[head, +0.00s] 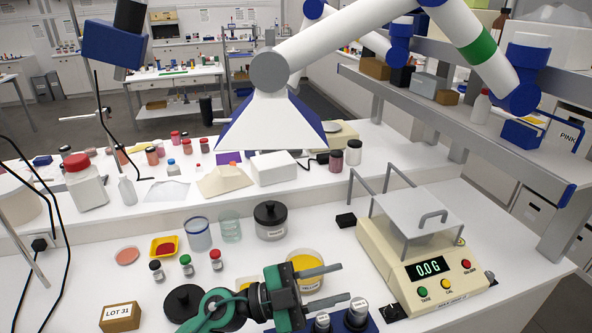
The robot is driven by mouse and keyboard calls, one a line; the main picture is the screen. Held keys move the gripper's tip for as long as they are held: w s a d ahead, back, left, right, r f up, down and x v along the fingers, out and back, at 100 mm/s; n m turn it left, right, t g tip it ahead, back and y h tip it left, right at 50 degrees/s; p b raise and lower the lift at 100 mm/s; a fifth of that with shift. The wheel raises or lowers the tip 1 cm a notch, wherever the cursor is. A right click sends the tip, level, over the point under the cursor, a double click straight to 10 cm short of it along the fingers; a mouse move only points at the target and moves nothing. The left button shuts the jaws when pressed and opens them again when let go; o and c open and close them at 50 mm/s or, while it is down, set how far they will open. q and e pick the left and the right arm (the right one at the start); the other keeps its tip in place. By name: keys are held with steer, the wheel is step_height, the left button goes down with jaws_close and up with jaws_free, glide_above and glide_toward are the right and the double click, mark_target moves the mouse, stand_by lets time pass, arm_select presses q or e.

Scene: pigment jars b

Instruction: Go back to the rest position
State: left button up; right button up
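My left gripper (345,282), green and black with two grey fingers, is at the bottom centre of the head view. Its fingers point right and stand apart, with nothing seen held between them. It hangs over the front bench near a yellow-filled tub (307,262), which it partly hides. My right gripper is not in view.
Dark-capped vials in a blue holder (357,316) are just below the gripper. A black-lidded jar (270,220), glass beakers and small vials stand behind it. A white fume hood (270,124) hangs above.

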arm_select(q)
steer(key=w+a+n+t+y, duration=0.3)
steer(key=a+n+t+y, duration=0.2)
steer(key=a+n+t, duration=0.3)
steer(key=w+a+n+t+y, duration=0.3)
steer(key=a+n+t+y, duration=0.3)
steer(key=n+t, duration=0.4)
steer(key=s+a+f+n+g+y, duration=0.3)
steer(key=a+f+n+g+y, duration=0.25)
steer(key=a+f+y, duration=0.65)
steer(key=s+a+f+g+h, duration=0.1)
steer(key=s+f+g, duration=0.55)
steer(key=s, duration=0.45)
steer(key=s+a+f+g+h, duration=0.2)
steer(key=s+f+g, duration=0.3)
steer(key=s+f, duration=0.45)
step_height(320, 180, down, 31)
steer(key=s+g, duration=0.1)
steer(key=s, duration=0.1)
steer(key=s+a+f+m+g, duration=0.1)
steer(key=s+a+f, duration=0.2)
steer(key=s+f, duration=1.5)
steer(key=shift+s+f+y+b, duration=0.15)
steer(key=shift+f+y+b, duration=0.1)
steer(key=shift+y+b, duration=0.1)
